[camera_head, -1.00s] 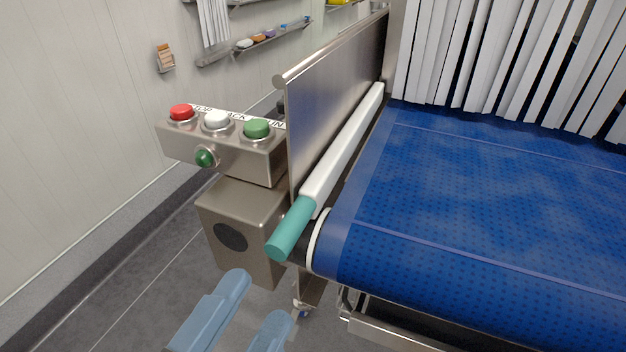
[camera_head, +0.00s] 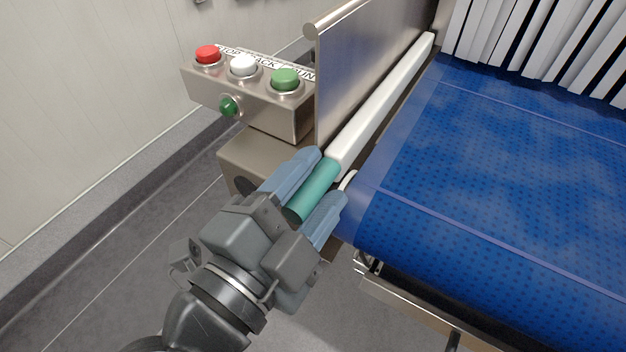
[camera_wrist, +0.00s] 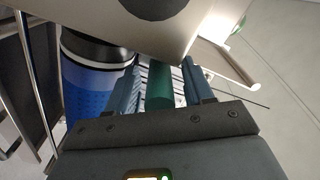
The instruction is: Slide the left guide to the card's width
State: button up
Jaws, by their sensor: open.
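The left guide (camera_head: 385,95) is a long white rail along the left edge of the belt. Its near end carries a teal handle (camera_head: 314,190). My gripper (camera_head: 333,174) is open, with one blue finger on each side of the handle. In the wrist view the handle (camera_wrist: 159,88) stands between the two ribbed fingers (camera_wrist: 160,77), with narrow gaps visible. The guide's far end lies near the white strip curtain (camera_head: 540,45). No card is in view.
The blue belt (camera_head: 480,150) is bare to the right of the guide. A steel side plate (camera_head: 370,60) stands just left of it. A control box (camera_head: 240,95) with red, white and green buttons sits further left. Grey floor is free at lower left.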

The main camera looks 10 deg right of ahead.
jog(key=shift+c, duration=0.2)
grip_shut()
dwell(0.3)
